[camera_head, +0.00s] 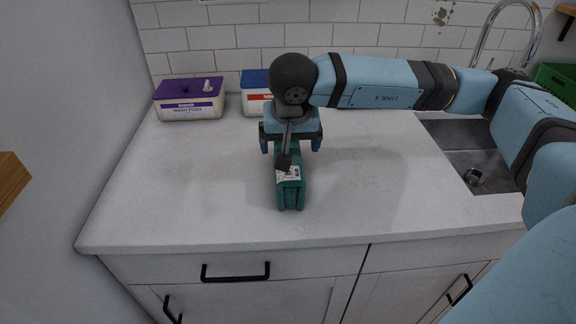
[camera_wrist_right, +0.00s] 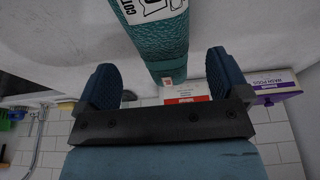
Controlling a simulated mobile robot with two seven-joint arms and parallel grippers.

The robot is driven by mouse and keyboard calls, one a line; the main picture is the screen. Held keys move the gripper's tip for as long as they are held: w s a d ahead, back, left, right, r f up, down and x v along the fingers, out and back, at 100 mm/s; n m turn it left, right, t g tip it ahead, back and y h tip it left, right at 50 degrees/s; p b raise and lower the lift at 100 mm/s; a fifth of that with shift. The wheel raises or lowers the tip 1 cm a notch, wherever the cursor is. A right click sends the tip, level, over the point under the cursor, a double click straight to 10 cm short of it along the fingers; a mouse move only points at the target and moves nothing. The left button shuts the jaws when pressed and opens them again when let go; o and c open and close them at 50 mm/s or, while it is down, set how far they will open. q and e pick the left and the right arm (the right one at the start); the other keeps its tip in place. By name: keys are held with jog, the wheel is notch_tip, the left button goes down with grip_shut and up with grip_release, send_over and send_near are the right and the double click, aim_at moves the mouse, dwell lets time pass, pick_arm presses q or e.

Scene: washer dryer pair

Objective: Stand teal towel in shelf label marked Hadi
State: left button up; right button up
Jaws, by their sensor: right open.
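The teal towel (camera_head: 291,190) is a folded bundle with a white label, on the white counter in the head view. It also shows in the right wrist view (camera_wrist_right: 160,40), where its end reaches toward the space between the fingers. My right gripper (camera_head: 291,145) is open at the towel's far end, one finger on each side. In the wrist view the fingers (camera_wrist_right: 162,82) stand apart from the towel, with gaps on both sides. My left gripper is not in view. No shelf label reading Hadi can be made out.
A purple-lidded wash pods box (camera_head: 190,108) and a blue-lidded box (camera_head: 254,103) stand at the back by the tiled wall. A sink (camera_head: 474,160) with a faucet is at right. The counter left of the towel is clear. A green crate (camera_head: 557,82) is far right.

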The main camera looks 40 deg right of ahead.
jog(key=x, duration=0.4)
jog(key=shift+a+f, duration=0.1)
jog(key=shift+f, duration=0.3)
jog(key=shift+r, duration=0.1)
jog(key=c, duration=1.3)
